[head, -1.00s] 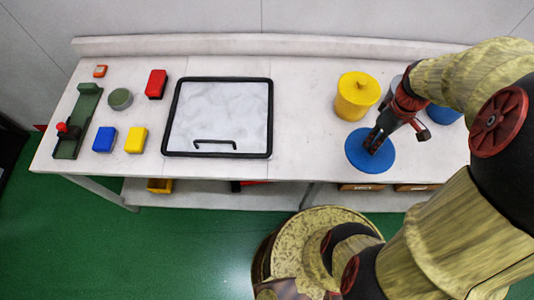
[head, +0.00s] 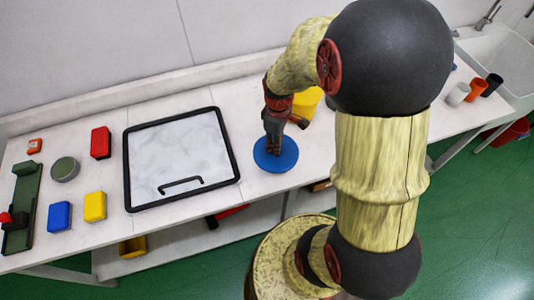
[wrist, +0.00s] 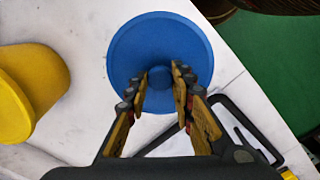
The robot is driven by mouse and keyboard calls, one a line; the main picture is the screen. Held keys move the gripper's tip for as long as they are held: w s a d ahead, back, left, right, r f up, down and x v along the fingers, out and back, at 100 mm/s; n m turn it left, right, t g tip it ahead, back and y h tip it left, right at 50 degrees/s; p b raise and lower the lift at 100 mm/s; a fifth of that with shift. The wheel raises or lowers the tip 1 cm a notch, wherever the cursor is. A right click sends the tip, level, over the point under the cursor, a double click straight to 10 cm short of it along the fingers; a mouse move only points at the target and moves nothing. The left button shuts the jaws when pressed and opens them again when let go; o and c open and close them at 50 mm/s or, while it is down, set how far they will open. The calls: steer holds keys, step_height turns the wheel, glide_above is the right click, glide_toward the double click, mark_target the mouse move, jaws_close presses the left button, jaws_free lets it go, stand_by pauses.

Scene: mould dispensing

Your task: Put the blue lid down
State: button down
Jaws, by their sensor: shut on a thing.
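The blue lid (head: 289,160) is a flat disc with a round knob, level near the front edge of the white table, just right of the black-framed panel. It fills the upper middle of the wrist view (wrist: 125,50). My gripper (head: 273,150) points down at it, and its two fingers close on the knob from both sides, as the wrist view shows (wrist: 165,76). I cannot tell whether the lid's underside touches the table. The blue container seen earlier is hidden behind my arm.
A yellow canister (head: 308,103) stands behind the lid, partly hidden by my arm; the wrist view shows it at left (wrist: 30,90). The black-framed panel (head: 128,170) lies close on the left. Cups (head: 477,89) and a sink (head: 500,60) are at far right.

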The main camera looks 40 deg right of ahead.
steer(key=f, duration=0.1)
steer(key=w+a+f, duration=0.1)
steer(key=w+f, duration=0.1)
steer(key=shift+w+a+f+b, duration=0.15)
steer(key=shift+a+f+b, duration=0.1)
steer(key=shift+a+b, duration=0.1)
steer(key=shift+w+a+f+b, duration=0.15)
steer(key=shift+f+b, duration=0.25)
steer(key=shift+f, duration=1.25)
steer(key=shift+f, duration=0.1)
steer(key=c, duration=1.5)
jaws_free()
steer(key=shift+c, duration=0.2)
step_height(320, 180, up, 12)
steer(key=p, duration=0.2)
steer(key=shift+p, duration=0.35)
steer(key=s+a+r+m+t, duration=0.2)
steer(key=s+a+r, duration=0.4)
steer(key=r, duration=0.4)
steer(key=s+a+r+m+t, duration=0.3)
steer(key=s+a+r, duration=0.3)
steer(key=r, duration=0.3)
steer(key=shift+s+r+m+t, duration=0.15)
steer(key=shift+r+m+t, duration=0.15)
steer(key=shift+r+m, duration=0.1)
